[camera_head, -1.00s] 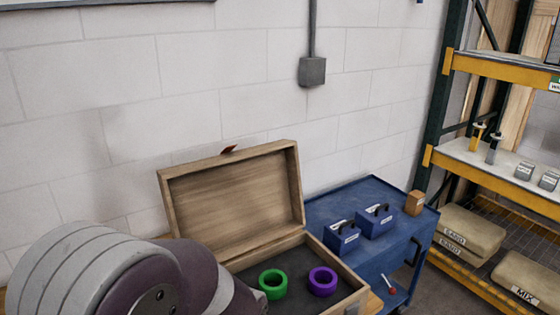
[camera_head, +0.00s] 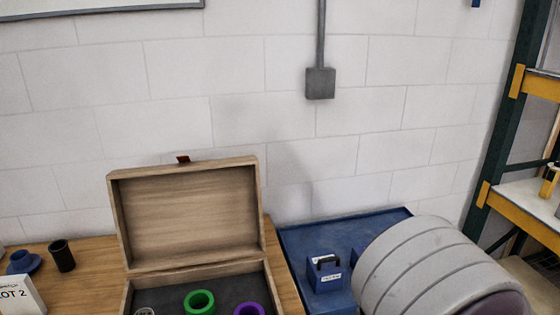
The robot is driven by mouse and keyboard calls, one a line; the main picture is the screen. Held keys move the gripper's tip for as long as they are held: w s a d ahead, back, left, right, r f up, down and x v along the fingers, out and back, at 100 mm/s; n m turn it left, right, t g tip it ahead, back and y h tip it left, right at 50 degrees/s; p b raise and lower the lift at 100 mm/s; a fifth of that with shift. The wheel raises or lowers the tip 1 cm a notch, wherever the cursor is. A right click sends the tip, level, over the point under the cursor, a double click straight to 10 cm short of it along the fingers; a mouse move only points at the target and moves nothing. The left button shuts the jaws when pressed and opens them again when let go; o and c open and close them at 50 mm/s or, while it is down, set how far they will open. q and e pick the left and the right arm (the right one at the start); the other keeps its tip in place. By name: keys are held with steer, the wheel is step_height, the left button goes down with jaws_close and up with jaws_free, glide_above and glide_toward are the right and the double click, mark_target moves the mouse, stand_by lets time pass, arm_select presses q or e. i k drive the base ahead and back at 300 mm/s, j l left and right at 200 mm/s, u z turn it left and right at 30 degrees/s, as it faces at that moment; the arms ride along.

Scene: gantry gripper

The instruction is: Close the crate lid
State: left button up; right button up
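The wooden crate stands on a wooden table, and its lid (camera_head: 188,214) is raised upright at the back, open. A small dark red tab (camera_head: 183,159) sits at the middle of the lid's top edge. The crate's dark-lined base (camera_head: 262,270) shows at the bottom of the view, with its front cut off. Inside lie a green ring (camera_head: 199,302), a purple ring (camera_head: 249,310) and part of a pale round thing. One of my arms shows as a large grey and purple link at the lower right. Neither gripper is in view.
A blue cart (camera_head: 300,242) with a blue box (camera_head: 325,272) stands right of the table. A black cup (camera_head: 62,256), a blue cup on a saucer (camera_head: 24,262) and a white sign (camera_head: 22,297) are on the table at left. A yellow and green rack (camera_head: 505,130) stands far right.

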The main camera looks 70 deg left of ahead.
mark_target(186, 212)
steer(key=i+u, duration=0.2)
steer(key=u, duration=0.2)
steer(key=i+u, duration=0.35)
steer(key=i+l+u, duration=0.1)
steer(key=u, duration=0.3)
steer(key=i+l+u, duration=0.15)
steer(key=u, duration=0.25)
